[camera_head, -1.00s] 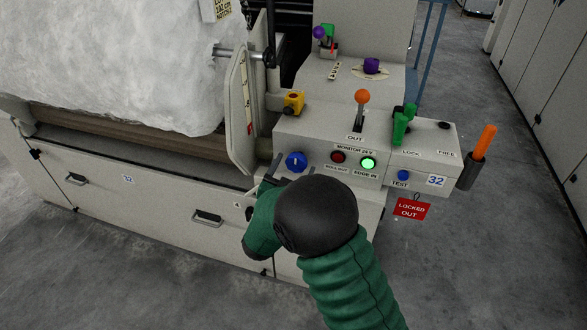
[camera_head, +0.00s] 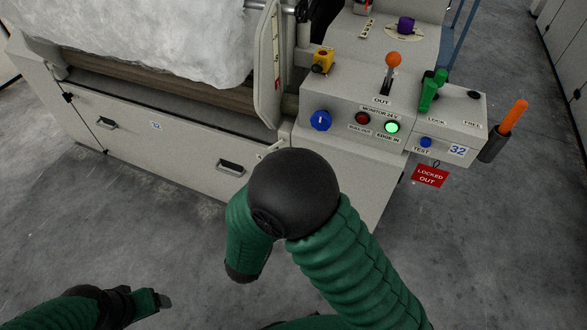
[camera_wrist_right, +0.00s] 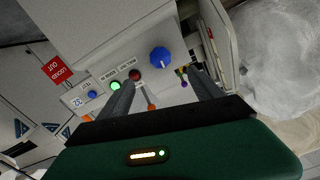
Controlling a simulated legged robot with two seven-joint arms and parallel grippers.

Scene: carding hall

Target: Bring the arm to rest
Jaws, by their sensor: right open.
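My right arm, green with a black round joint, crosses the middle of the head view in front of the machine; its gripper is hidden there behind the arm. In the right wrist view my right gripper (camera_wrist_right: 160,80) has its two grey fingers apart, with nothing between them. Beyond them is the control panel with a blue knob (camera_wrist_right: 160,57). The knob also shows in the head view (camera_head: 320,120), clear of the arm. My left gripper (camera_head: 160,300) is low at the left of the head view, over the floor; its jaw opening is unclear.
The control box carries a lit green lamp (camera_head: 392,127), a red lamp (camera_head: 362,119), an orange-knobbed lever (camera_head: 393,60) and a green handle (camera_head: 432,90). A red "LOCKED OUT" tag (camera_head: 430,175) hangs below. White fibre (camera_head: 140,40) fills the machine's left. Bare floor (camera_head: 480,260) lies in front.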

